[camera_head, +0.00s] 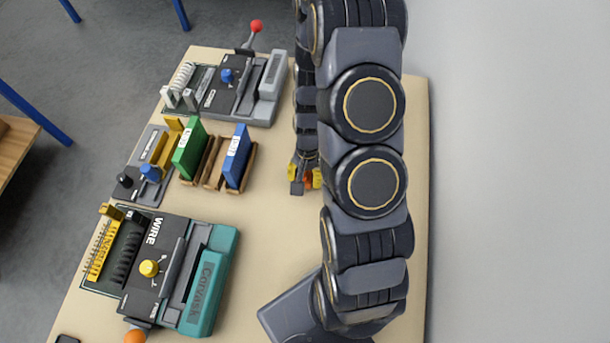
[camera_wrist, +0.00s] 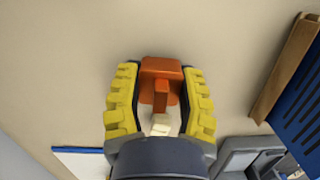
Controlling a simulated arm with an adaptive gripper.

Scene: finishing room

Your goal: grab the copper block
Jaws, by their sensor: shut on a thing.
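The copper block (camera_wrist: 160,72) is orange and sits between the two yellow ribbed fingers of my gripper (camera_wrist: 160,95) in the wrist view. The fingers are closed on its sides. A small narrower orange part and a pale piece show below it in that view. In the head view my gripper (camera_head: 305,180) is over the beige table, right of the blue panel, with a bit of orange between its yellow tips. My arm hides part of the table there. I cannot tell whether the block touches the table.
On the beige table (camera_head: 275,225), a blue panel (camera_head: 237,155) and a green panel (camera_head: 188,150) stand in wooden holders left of my gripper. A grey binding machine (camera_head: 235,90) stands behind, and a teal one (camera_head: 208,285) in front left. Bare table lies between.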

